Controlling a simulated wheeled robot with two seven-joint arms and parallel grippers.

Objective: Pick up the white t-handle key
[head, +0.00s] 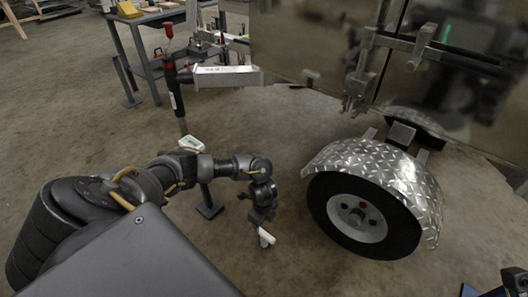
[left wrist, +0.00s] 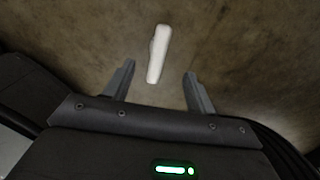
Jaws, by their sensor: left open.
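The white t-handle key (head: 266,237) shows as a small pale piece just below my left gripper (head: 262,213) in the head view. In the left wrist view the key (left wrist: 158,54) is a plain white elongated bar, slightly tilted, over the brown floor. It lies ahead of the open fingers of my left gripper (left wrist: 160,70), roughly in line with the gap between them. The fingers stand apart on either side and do not touch it. Its crossbar cannot be made out.
A trailer wheel (head: 357,217) under a diamond-plate fender (head: 385,172) stands right of the gripper. A trailer jack (head: 176,88) rises behind my left arm. A workbench (head: 150,45) stands at the back left. Open concrete floor lies between the arm and the wheel.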

